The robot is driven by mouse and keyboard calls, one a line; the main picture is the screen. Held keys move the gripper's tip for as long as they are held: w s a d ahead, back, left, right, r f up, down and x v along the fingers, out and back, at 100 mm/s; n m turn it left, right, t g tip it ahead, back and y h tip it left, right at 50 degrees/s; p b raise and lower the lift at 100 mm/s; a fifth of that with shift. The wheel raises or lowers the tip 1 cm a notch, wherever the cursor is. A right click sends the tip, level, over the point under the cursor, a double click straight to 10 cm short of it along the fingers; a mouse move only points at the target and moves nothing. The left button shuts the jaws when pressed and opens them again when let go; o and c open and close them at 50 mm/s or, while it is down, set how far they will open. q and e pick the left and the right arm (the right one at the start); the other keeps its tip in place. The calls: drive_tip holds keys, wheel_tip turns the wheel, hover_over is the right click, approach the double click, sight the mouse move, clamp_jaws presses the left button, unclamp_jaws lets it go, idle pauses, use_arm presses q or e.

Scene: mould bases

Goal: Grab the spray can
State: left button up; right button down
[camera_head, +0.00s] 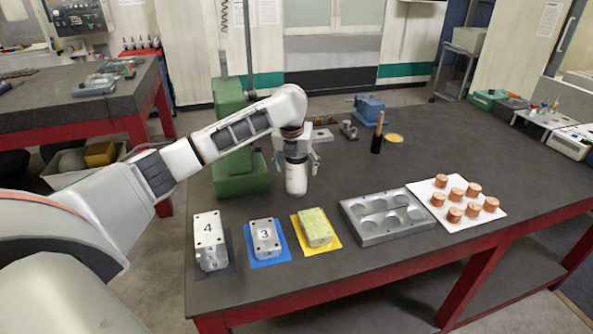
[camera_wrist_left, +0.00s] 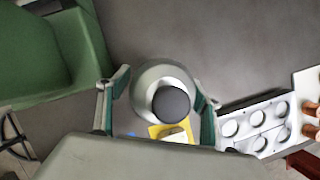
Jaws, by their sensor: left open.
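The spray can (camera_head: 296,180) is a pale cylinder standing upright on the dark table, behind the row of coloured mats. In the left wrist view the spray can (camera_wrist_left: 150,82) shows from above, with a round dark cap and a pale shoulder. My left gripper (camera_head: 297,165) points down over it, open, with one finger on either side of the can. In the left wrist view the left gripper (camera_wrist_left: 158,108) has the can between its fingers; whether they touch it I cannot tell. My right gripper is not in view.
A green machine stand (camera_head: 240,172) is close left of the gripper. In front lie a block on a blue mat (camera_head: 284,254), one on a yellow mat (camera_head: 331,243) and a grey mould plate (camera_head: 372,241). Copper pieces sit on a white board (camera_head: 425,190).

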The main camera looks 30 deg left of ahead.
use_arm(q)
drive_tip(key=c, duration=1.5)
drive_tip(key=shift+c, duration=0.6)
drive_tip(key=shift+r, duration=0.1)
